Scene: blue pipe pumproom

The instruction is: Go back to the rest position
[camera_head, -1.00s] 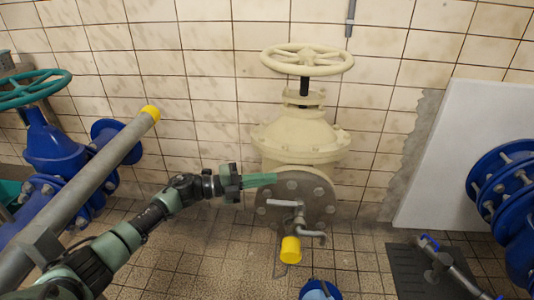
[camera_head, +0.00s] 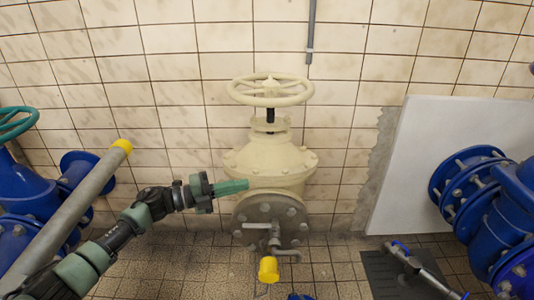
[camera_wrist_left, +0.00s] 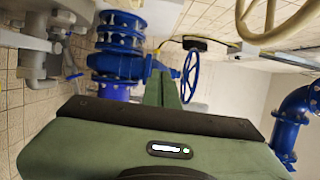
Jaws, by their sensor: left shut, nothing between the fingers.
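My left gripper (camera_head: 233,187) reaches in from the left in the head view. Its green fingers are shut and hold nothing. Its tips appear in front of the lower body of the cream valve (camera_head: 268,160); I cannot tell whether they touch it. The shut fingers (camera_wrist_left: 166,88) also show in the left wrist view, pointing away from the camera. My right gripper is not in view.
The cream valve has a handwheel (camera_head: 270,90) on top and a small tap with a yellow cap (camera_head: 268,270) below. A grey pipe with a yellow end (camera_head: 121,146) stands left, by blue pipework. A white panel (camera_head: 435,150) and blue flanges (camera_head: 470,180) are right.

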